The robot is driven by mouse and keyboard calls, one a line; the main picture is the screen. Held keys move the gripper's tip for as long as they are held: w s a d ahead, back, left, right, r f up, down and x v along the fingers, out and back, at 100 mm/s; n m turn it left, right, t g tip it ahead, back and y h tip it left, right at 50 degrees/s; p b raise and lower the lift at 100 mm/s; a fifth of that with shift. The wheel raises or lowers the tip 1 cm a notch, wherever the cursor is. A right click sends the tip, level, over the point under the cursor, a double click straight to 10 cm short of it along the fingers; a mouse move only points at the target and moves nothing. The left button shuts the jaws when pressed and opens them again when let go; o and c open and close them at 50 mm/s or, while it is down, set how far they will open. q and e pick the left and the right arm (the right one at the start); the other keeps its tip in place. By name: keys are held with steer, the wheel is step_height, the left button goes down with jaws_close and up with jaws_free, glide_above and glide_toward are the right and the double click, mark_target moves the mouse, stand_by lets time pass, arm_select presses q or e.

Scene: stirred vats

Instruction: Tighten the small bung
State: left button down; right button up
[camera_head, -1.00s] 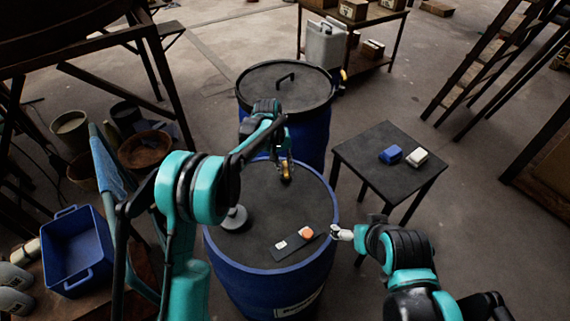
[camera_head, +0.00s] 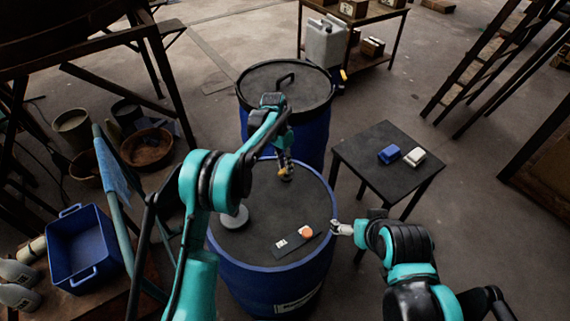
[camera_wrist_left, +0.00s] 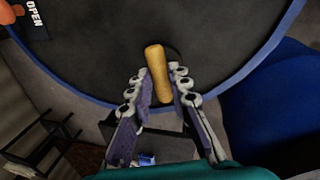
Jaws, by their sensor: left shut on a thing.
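The blue drum (camera_head: 262,285) with a dark top stands in front of me. My left gripper (camera_head: 287,172) is over the far part of its top. In the left wrist view, that gripper (camera_wrist_left: 160,92) is shut on a tan, rounded bar (camera_wrist_left: 156,66), which lies between its two fingers close above the dark drum top. A dark round shape shows partly beside the bar; I cannot tell if it is the small bung. The bung itself is not clearly seen. My right gripper (camera_head: 343,229) is at the drum's right rim; its jaws are too small to read.
On the drum top are a grey disc (camera_head: 235,217) and a dark plate (camera_head: 286,245) marked OPEN, with an orange piece (camera_head: 307,231). A second, lidded drum (camera_head: 270,80) stands behind. A small dark table (camera_head: 375,165) is right; a blue crate (camera_head: 80,240) is left.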

arm_select(q)
steer(key=shift+w+m, duration=0.1)
steer(key=shift+m, duration=1)
steer(key=c, duration=1.4)
jaws_free()
steer(key=r, duration=0.4)
steer(key=w+r, duration=0.1)
steer(key=r, duration=0.3)
steer(key=w+a+r, duration=0.1)
steer(key=r, duration=0.2)
steer(key=shift+a+r, duration=0.1)
steer(key=shift+r, duration=0.3)
